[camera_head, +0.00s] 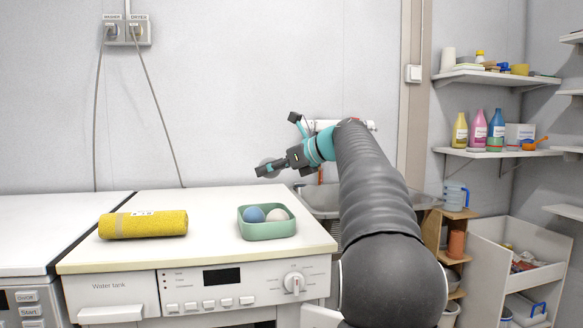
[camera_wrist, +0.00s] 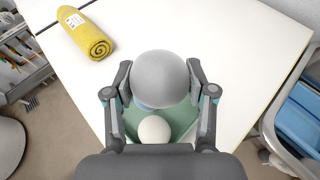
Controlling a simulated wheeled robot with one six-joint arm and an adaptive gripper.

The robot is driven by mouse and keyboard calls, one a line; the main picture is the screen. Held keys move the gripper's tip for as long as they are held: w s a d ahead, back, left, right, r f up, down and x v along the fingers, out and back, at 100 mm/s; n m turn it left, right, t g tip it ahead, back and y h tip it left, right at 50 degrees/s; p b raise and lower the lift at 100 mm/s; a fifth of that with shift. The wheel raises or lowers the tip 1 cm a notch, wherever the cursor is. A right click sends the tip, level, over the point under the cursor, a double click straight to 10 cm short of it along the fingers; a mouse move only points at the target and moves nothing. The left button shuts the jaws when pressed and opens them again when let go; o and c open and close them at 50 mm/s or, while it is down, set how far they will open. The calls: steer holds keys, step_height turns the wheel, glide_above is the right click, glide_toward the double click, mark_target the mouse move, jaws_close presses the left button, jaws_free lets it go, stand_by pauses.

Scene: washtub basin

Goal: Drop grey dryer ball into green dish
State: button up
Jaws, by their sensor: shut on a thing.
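My gripper (camera_head: 265,169) is shut on the grey dryer ball (camera_wrist: 160,76), which sits between its two fingers in the wrist view. In the head view the ball (camera_head: 268,162) is partly hidden by the fingers. The gripper holds it in the air above the green dish (camera_head: 267,231). The dish stands on the white machine top and holds a blue ball (camera_head: 253,215) and a white ball (camera_head: 278,214). In the wrist view the dish (camera_wrist: 187,122) and white ball (camera_wrist: 154,131) show below the held ball, which hides most of the blue one.
A rolled yellow towel (camera_head: 143,224) lies on the machine top (camera_head: 205,207), left of the dish, with free surface between them. A grey basin (camera_head: 322,198) is behind and right of the dish. Shelves with bottles (camera_head: 478,128) are on the right.

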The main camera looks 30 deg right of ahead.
steer(key=shift+d+f+b, duration=0.1)
steer(key=shift+f+b, duration=0.55)
steer(key=shift+f, duration=2.15)
steer(key=o, duration=1.2)
steer(key=v, duration=1.2)
steer(key=shift+r, duration=0.1)
